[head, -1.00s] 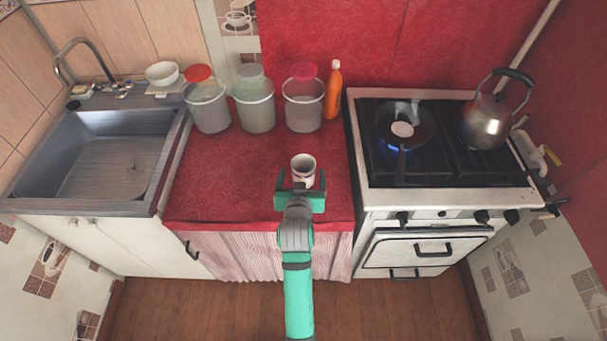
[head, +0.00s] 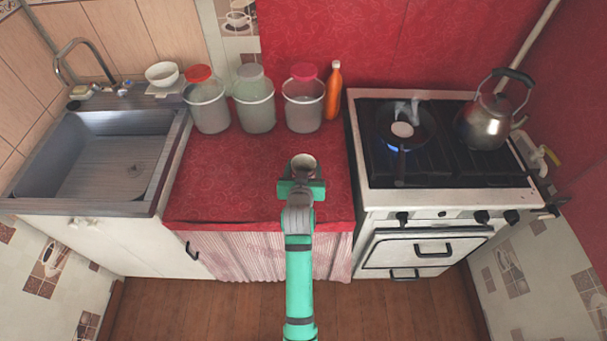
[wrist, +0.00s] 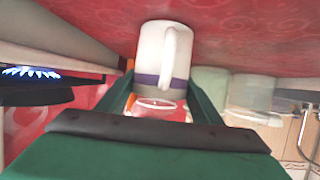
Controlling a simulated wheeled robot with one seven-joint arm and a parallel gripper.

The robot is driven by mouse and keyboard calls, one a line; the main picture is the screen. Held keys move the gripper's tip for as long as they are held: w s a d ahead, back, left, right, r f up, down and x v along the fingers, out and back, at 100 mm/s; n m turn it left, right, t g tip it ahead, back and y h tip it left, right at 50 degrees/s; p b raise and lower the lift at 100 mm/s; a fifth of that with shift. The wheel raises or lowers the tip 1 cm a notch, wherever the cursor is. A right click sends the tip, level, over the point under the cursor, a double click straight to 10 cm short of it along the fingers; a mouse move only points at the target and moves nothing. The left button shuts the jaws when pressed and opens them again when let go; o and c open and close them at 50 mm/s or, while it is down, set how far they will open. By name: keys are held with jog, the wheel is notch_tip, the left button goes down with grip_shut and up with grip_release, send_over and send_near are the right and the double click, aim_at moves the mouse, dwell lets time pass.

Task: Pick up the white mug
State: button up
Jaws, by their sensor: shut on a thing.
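The white mug (head: 303,161) is near the middle of the red counter in the head view, its round opening facing up. In the wrist view the mug (wrist: 150,50) shows large, with a purple band and its handle towards the camera; this view is turned over, with the red cloth at the top. My gripper (head: 302,179) is shut on the mug, one finger on each side in the wrist view (wrist: 161,92). The gripper hides the mug's near lower side in the head view. I cannot tell whether its base touches the cloth.
Several jars stand behind on the red counter (head: 235,185), including a red-lidded one (head: 208,110), beside an orange bottle (head: 334,92). The stove (head: 440,200) at right has a lit burner under a pan (head: 420,135), and a kettle (head: 483,125). A sink (head: 100,160) is at left.

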jog(key=shift+r, duration=0.2)
jog(key=shift+s+d+r, duration=0.65)
jog(key=shift+s+r, duration=1.45)
jog(key=shift+s, duration=0.1)
jog(key=shift+s+d+r, duration=0.65)
jog(key=shift+s+r, duration=1.45)
jog(key=shift+s, duration=0.15)
jog(key=shift+s+d+r, duration=0.65)
jog(key=shift+s+r, duration=1.45)
jog(key=shift+s, duration=0.1)
